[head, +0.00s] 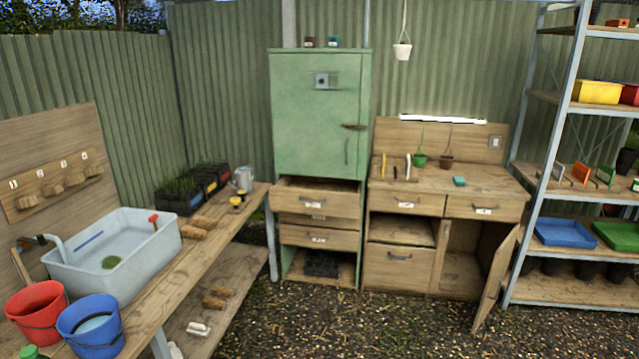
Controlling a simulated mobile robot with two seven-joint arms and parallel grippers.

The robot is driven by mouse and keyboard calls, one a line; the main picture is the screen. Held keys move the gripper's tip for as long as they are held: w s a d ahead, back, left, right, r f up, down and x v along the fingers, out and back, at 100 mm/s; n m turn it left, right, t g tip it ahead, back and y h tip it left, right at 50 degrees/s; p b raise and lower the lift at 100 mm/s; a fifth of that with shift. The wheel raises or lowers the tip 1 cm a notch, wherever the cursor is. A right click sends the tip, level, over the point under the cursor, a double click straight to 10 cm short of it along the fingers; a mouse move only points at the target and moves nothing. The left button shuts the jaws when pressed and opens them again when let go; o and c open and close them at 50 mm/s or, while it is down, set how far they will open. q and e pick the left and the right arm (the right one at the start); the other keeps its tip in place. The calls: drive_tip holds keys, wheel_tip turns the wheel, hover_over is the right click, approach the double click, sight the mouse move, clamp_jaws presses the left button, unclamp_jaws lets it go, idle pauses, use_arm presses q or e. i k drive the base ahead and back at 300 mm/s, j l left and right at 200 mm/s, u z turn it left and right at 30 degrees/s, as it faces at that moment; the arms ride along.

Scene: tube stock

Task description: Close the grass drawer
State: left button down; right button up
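The green cabinet (315,110) stands against the back wall with wooden drawers below its door. Its top drawer (317,203) is pulled out, and the inside shows from above. The drawer under it (317,239) looks shut. The drawers carry small white labels that are too small to read, so I cannot tell which one is the grass drawer. Neither of my grippers is in view.
A wooden bench (180,285) with a sink tub (150,265) and buckets runs along the left. A wooden workbench (450,180) right of the cabinet has its lower door (496,275) swung open. A metal shelf rack (566,98) stands at right. The gravel floor (370,325) between is clear.

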sight(337, 198)
drive_tip(key=i+z, duration=0.1)
drive_tip(key=i, duration=0.7)
drive_tip(key=i+j+z, duration=0.15)
drive_tip(key=i, duration=0.65)
drive_tip(key=i+l+u, duration=0.1)
drive_tip(key=i, duration=0.7)
drive_tip(key=i+l+u, duration=0.1)
drive_tip(key=i, duration=0.7)
drive_tip(key=i+u, duration=0.15)
drive_tip(key=i, duration=0.25)
drive_tip(key=i+l+u, duration=0.2)
drive_tip(key=i, duration=0.15)
